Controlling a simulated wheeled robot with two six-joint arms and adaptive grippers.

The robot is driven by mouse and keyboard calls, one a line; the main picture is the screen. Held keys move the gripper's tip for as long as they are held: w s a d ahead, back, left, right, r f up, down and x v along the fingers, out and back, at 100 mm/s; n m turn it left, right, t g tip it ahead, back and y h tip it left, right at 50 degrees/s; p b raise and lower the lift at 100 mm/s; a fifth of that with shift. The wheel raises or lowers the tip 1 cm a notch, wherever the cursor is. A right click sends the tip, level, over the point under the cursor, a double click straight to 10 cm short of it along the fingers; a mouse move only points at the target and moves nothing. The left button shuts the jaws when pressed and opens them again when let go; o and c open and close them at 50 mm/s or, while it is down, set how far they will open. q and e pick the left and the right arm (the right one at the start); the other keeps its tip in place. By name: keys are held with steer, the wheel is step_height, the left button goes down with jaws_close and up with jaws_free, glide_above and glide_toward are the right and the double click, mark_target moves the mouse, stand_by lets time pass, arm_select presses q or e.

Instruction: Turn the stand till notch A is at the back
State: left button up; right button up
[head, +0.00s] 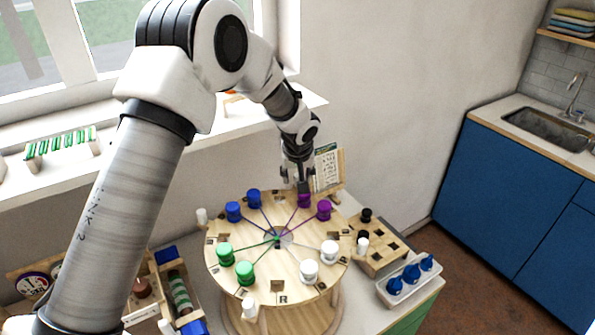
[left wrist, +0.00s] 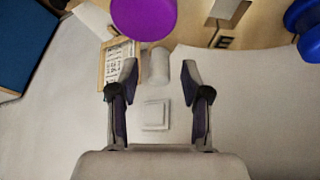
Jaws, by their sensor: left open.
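The round wooden stand (head: 262,289) carries pairs of blue (head: 234,211), purple (head: 323,209), green (head: 244,272) and white (head: 309,271) bobbins, with threads running to its centre. White pegs (head: 248,308) stick out around its rim. Small dark letter marks sit near the rim; I cannot make out which is A. My left gripper (head: 302,181) is at the stand's back edge, behind a purple bobbin. In the left wrist view its open fingers (left wrist: 159,75) stand on either side of a white peg (left wrist: 157,64), with gaps showing. My right gripper is out of view.
A wooden rack (head: 375,262) and a tray with blue bottles (head: 395,289) stand to the right. A clock-like dial (head: 32,286) and a box with a green-striped roll (head: 180,292) are on the left. A printed card (head: 327,165) stands behind the stand, near my gripper.

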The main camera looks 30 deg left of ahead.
arm_select(q)
steer(key=shift+w+a+f, duration=0.25)
steer(key=shift+w+f, duration=0.25)
steer(key=shift+f, duration=0.05)
steer(key=shift+s+d+r, duration=0.1)
steer(key=shift+s+r, duration=0.05)
steer(key=shift+s+d+r, duration=0.1)
steer(key=shift+s+r, duration=0.05)
steer(key=shift+s, duration=0.05)
steer(key=c, duration=0.4)
steer(key=shift+s, duration=0.1)
jaws_close()
steer(key=shift+d, duration=0.2)
